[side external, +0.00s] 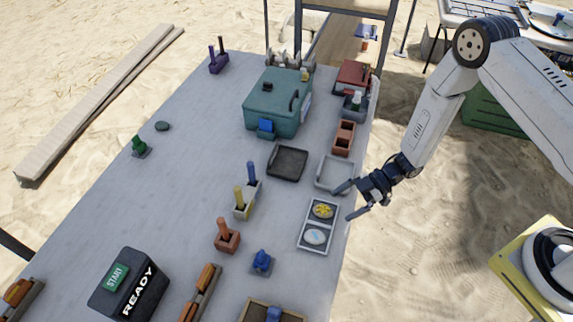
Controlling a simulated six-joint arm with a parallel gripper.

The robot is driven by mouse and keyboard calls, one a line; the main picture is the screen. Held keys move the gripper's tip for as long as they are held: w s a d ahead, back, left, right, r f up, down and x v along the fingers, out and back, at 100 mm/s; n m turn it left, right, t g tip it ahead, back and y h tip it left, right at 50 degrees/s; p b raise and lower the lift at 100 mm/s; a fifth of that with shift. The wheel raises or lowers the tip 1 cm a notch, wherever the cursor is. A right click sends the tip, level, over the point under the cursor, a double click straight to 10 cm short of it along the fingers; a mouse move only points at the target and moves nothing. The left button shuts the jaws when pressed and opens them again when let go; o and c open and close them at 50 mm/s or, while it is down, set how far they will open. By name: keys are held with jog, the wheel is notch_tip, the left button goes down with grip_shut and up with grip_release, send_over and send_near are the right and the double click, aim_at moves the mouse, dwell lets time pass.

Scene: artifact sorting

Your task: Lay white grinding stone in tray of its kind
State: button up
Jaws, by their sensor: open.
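I cannot make out a white grinding stone for certain. A pale round piece (316,237) lies in the near compartment of a light two-part tray (304,238), with a yellow round piece (323,211) in the far one. A dark oval stone (162,126) lies alone on the far left of the table. An empty black tray (287,163) sits mid-table, and a light grey tray (322,174) beside it looks empty, partly hidden by a finger. My gripper (351,200) is open at the table's right edge, above and beside the light trays, with nothing visible between its fingers.
A teal box (278,103) stands at the back, with a red box (353,75) to its right. A brown two-part holder (343,138) and several small coloured holders stand around. A black READY console (129,283) is front left.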

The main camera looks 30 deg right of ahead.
jog(key=w+d+r+m+t+h, duration=0.3)
jog(key=w+d+r+m+h, duration=0.15)
jog(key=r, duration=0.25)
jog(key=w+d+r+m+t+h, duration=0.2)
jog(key=w+d+r+m+h, duration=0.15)
jog(key=d+r+h, duration=0.2)
jog(key=s+d+r+m+g+h, duration=0.1)
jog(key=s+r+m, duration=0.3)
jog(key=s, duration=0.4)
jog(key=s+d+r+m+g+h, duration=0.1)
jog(key=s+r+m+g, duration=0.2)
jog(key=s+r+m, duration=0.2)
jog(key=s+r, duration=0.1)
jog(key=s, duration=0.2)
jog(key=shift+s+d+r, duration=0.15)
jog(key=shift+s+d, duration=0.15)
jog(key=shift+c, duration=1.4)
jog(key=shift+w, duration=0.1)
